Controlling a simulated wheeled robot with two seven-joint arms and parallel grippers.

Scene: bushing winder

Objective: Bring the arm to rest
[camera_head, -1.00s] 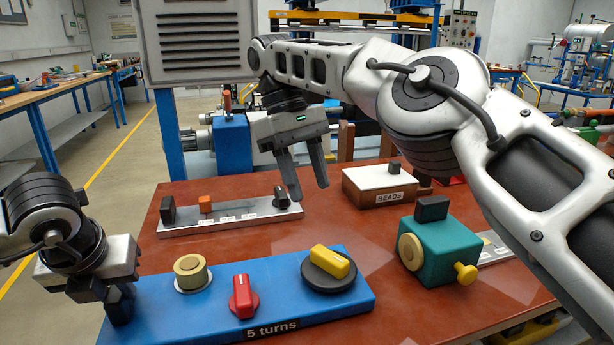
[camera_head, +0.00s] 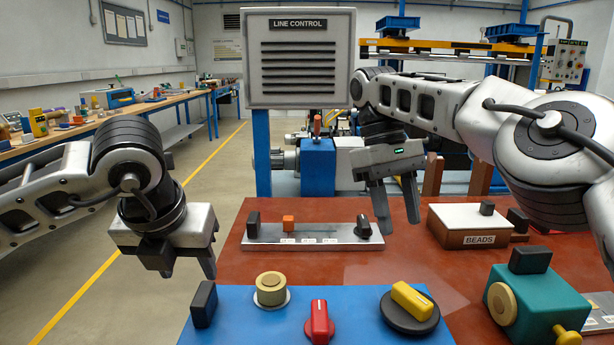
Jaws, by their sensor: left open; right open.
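My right gripper (camera_head: 397,218) hangs open and empty, fingers pointing down. My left gripper (camera_head: 187,266) is open and empty at the left, beyond the left end of the blue panel (camera_head: 258,325). In the picture its fingers are above and left of the panel's black block (camera_head: 204,304). The palm partly hides the nearer finger.
The panel carries a tan knob (camera_head: 271,290), a red knob (camera_head: 319,322) and a yellow-handled dial (camera_head: 411,302). A teal box (camera_head: 536,303) and a BEADS box (camera_head: 478,238) stand at right on the red-brown table (camera_head: 440,270). A LINE CONTROL box (camera_head: 299,85) rises behind.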

